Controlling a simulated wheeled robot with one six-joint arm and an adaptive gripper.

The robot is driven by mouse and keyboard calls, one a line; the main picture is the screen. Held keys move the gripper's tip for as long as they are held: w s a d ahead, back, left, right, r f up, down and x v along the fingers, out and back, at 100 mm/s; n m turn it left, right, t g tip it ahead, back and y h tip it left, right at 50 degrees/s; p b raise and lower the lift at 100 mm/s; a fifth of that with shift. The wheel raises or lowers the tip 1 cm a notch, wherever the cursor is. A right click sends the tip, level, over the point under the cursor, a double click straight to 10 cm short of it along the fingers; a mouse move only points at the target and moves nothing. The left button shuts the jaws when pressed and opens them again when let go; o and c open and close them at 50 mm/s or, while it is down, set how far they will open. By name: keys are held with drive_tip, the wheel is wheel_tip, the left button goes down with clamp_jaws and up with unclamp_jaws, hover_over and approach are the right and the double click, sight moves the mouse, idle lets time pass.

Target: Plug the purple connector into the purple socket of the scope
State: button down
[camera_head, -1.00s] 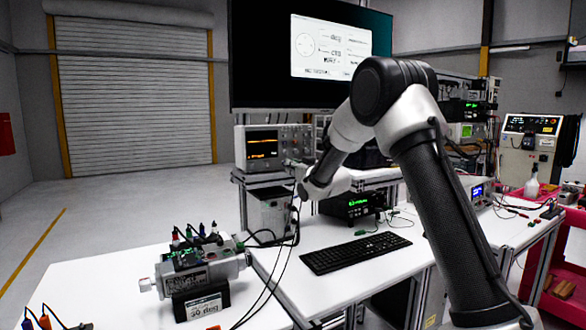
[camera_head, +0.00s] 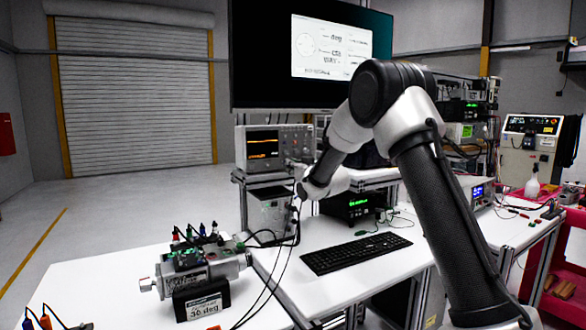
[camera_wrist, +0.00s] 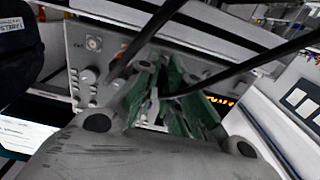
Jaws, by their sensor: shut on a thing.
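The scope (camera_head: 284,143) is a grey box with an orange trace on its screen, on the shelf under the large monitor. In the wrist view its grey front panel (camera_wrist: 80,58) shows knobs and a round metal socket. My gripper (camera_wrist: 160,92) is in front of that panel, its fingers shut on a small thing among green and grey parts. I take this for the connector; its purple colour cannot be made out. In the head view my gripper (camera_head: 301,191) is below the scope's front, partly hidden by my wrist. The purple socket cannot be told apart.
Dark cables (camera_wrist: 160,35) cross the wrist view close to the fingers and hang down in the head view. A grey box (camera_head: 268,215) stands below the scope. A motor unit (camera_head: 200,268) and a keyboard (camera_head: 356,253) are on the white tables.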

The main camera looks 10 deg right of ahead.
drive_tip(key=shift+w, duration=0.1)
drive_tip(key=c, duration=1.5)
unclamp_jaws()
drive_tip(key=shift+o, duration=0.2)
